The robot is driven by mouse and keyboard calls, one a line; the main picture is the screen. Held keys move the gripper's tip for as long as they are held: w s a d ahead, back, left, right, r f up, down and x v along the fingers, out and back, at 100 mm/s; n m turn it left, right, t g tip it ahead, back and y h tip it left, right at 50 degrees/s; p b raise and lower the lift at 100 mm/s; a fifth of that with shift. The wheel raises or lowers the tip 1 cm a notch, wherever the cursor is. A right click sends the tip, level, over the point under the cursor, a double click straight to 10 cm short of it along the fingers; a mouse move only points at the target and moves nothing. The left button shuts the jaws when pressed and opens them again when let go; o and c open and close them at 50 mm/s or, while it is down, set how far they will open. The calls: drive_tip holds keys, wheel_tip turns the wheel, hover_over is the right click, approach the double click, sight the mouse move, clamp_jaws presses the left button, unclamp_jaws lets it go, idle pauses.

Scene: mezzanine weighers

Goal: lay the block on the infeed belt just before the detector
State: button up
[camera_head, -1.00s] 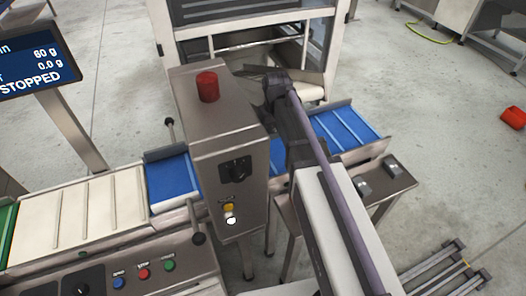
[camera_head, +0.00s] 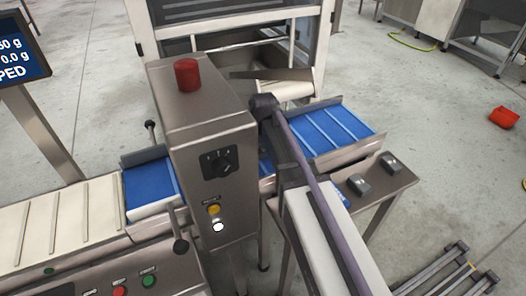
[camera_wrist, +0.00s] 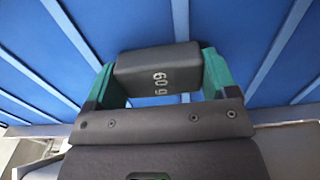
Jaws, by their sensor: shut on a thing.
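In the head view the blue ribbed belt (camera_head: 338,128) runs out to the right of the detector (camera_head: 212,150), a steel cabinet with a red beacon on top. My arm crosses in front of part of this belt, and my gripper and the block are hidden there.
A shorter blue belt (camera_head: 150,188) and a cream belt (camera_head: 65,225) lie left of the detector. A steel shelf with two grey weights (camera_head: 358,184) stands in front of the ribbed belt. A framed cabinet (camera_head: 235,30) stands behind. A display (camera_head: 20,50) is at left.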

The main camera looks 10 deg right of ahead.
sight(264, 148)
drive_tip(key=o, duration=0.8)
drive_tip(key=shift+f, duration=0.1)
wheel_tip(264, 148, up, 12)
drive_tip(key=p, duration=1.2)
drive_tip(key=shift+r, duration=0.2)
drive_tip(key=shift+d, duration=0.1)
